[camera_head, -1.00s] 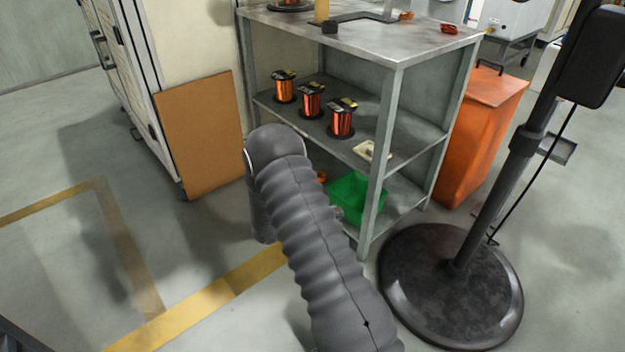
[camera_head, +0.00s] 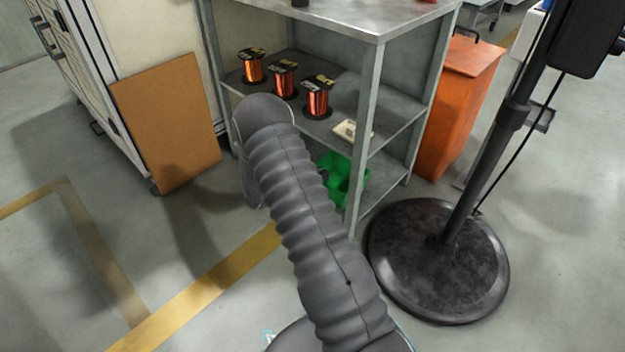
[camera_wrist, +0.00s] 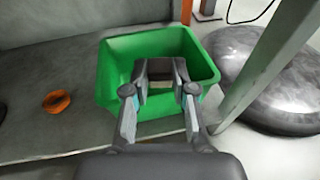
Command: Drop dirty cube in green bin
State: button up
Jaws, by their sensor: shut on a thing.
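The green bin (camera_head: 349,181) stands on the low shelf of the metal rack, partly hidden behind my arm and a rack post. In the wrist view the open-topped green bin (camera_wrist: 115,85) lies beneath my gripper (camera_wrist: 160,78). The fingertips are over the bin's opening and shut on a small greyish-brown thing, apparently the dirty cube (camera_wrist: 160,69). Its surface is mostly hidden by the fingers, and its height above the bin floor is hard to tell. My gripper is hidden behind my arm in the head view.
A rack post (camera_wrist: 268,62) stands close on the bin's right. An orange ring (camera_wrist: 56,102) lies on the shelf to its left. Copper spools (camera_head: 317,100) and a pale tray (camera_head: 352,130) stand on the shelf above. A black stand base (camera_head: 438,262) is right of the rack.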

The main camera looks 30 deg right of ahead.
jog(key=w+d, duration=0.2)
jog(key=d, duration=0.4)
jog(key=shift+f+b, duration=0.3)
jog(key=shift+f, duration=0.05)
jog(key=shift+w+d, duration=0.1)
jog(key=o, duration=0.8)
jog(key=v, duration=1.2)
